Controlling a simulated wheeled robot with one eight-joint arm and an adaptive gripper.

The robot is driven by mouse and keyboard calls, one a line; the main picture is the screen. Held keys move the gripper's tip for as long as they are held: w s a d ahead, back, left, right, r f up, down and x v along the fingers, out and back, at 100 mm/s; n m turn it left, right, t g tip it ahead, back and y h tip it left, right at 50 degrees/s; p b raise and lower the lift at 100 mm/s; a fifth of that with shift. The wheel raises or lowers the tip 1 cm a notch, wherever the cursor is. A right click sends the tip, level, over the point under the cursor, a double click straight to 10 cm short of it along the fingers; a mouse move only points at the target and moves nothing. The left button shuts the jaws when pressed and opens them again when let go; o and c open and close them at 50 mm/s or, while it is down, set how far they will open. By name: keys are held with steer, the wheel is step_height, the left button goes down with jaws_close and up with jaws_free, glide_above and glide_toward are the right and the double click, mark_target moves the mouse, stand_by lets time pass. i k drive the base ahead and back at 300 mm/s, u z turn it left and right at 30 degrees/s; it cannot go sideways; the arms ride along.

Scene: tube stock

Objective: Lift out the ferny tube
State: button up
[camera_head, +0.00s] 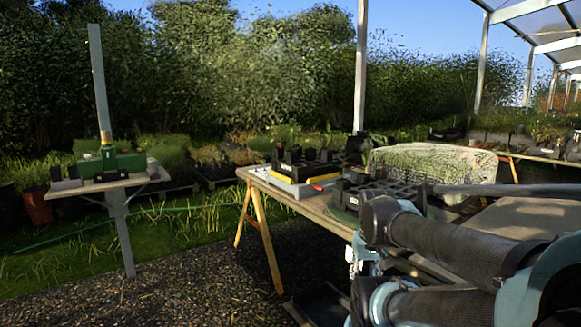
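A black tube tray (303,168) stands on the far end of the wooden trestle table (322,206), with small green plants (286,136) rising at its back. A second black tray (352,196) stands nearer, partly hidden behind my arm, with a leafy plant (378,158) behind or in it. The plants are too small to tell which one is ferny. My arm fills the lower right of the head view, with dark sleeved links in front of the table. The gripper at its end cannot be made out.
A yellow-edged item (322,179) lies by the far tray. A small stand (112,182) with a green box (112,162) and black pots is at the left. A pale mesh-covered mound (435,165) lies behind the table. Gravel ground (190,285) is open at front left.

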mark_target(292, 155)
steer(key=k, duration=1.1)
steer(key=u, duration=0.65)
steer(key=i, duration=2.35)
steer(key=z, duration=0.65)
